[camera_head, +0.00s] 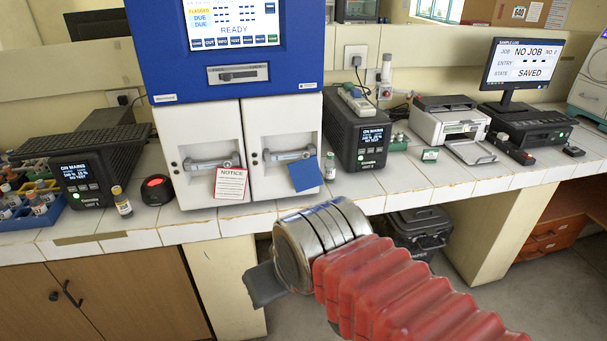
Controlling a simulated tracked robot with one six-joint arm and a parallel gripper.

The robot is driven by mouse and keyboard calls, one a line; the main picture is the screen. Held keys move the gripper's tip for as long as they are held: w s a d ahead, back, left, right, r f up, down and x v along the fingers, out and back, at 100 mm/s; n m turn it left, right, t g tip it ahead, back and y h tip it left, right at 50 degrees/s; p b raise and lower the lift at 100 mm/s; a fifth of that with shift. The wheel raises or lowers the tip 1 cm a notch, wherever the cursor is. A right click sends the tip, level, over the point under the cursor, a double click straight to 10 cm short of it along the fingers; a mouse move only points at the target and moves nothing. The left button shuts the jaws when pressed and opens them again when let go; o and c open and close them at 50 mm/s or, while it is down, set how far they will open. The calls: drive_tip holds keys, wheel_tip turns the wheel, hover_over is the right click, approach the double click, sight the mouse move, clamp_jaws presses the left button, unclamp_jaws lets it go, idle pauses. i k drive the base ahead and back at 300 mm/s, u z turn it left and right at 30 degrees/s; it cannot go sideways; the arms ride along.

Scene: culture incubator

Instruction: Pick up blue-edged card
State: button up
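I cannot make out a card with a distinct blue edge. A plain blue square card or sheet (305,175) hangs tilted at the right door of the blue and white incubator (220,150), just below the handle. A white notice card with a red border (231,184) hangs below the left door's handle. My gripper (264,284) shows only as a dark grey part at the end of my red-sleeved arm, low in front of the counter. It is apart from both cards. Its fingertips are mostly hidden behind the wrist, so its opening cannot be seen.
The white tiled counter (400,190) holds small bottles, including one right of the blue card (330,166), and a red-topped puck (157,188). Dark power units stand on both sides of the incubator. A printer (447,122) and monitor (522,64) stand right. A black case (417,229) sits below.

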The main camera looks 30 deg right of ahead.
sight(305, 173)
drive_tip(key=u, duration=0.05)
drive_tip(key=i, duration=0.95)
drive_tip(key=z, duration=0.1)
